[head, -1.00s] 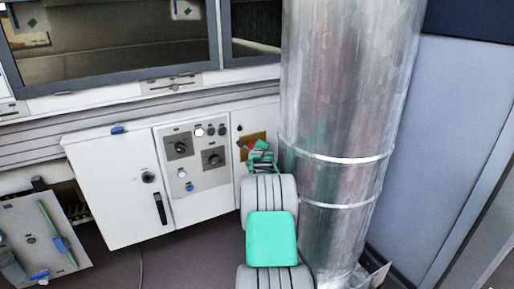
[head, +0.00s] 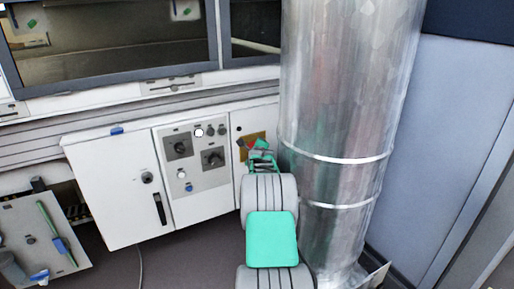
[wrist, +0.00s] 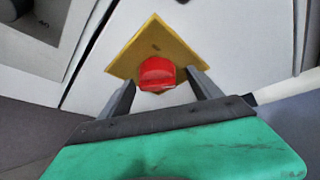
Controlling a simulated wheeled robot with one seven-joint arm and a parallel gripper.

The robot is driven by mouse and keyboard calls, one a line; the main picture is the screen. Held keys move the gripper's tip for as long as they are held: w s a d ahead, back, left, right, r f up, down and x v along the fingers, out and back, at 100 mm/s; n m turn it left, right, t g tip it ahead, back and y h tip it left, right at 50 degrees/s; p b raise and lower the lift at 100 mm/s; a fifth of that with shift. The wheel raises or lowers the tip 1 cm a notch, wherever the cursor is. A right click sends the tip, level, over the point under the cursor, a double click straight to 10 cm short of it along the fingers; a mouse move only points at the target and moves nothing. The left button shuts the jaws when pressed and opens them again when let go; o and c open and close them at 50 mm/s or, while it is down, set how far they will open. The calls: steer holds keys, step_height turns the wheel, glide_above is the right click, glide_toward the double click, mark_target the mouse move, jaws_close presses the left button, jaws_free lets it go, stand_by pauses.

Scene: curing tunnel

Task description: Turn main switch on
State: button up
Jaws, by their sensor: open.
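The main switch is a red knob (wrist: 157,73) on a yellow plate (wrist: 150,38), on a white cabinet panel. In the head view the yellow plate (head: 257,138) shows just left of the metal duct, and the red knob is partly hidden by my arm. My gripper (wrist: 160,85) is open, with one dark finger on each side of the red knob. Whether the fingers touch the knob I cannot tell. In the head view my gripper (head: 258,148) is small and at the yellow plate.
A large shiny metal duct (head: 345,110) stands close to the right of my arm. Left of the switch is a grey control panel (head: 194,158) with dials and buttons, then a white cabinet door (head: 115,190) with a black handle. A tool board (head: 40,240) is at lower left.

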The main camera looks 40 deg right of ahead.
steer(key=p+v, duration=0.2)
steer(key=v, duration=0.5)
steer(key=shift+s+a+r, duration=0.2)
steer(key=shift+s+r, duration=0.05)
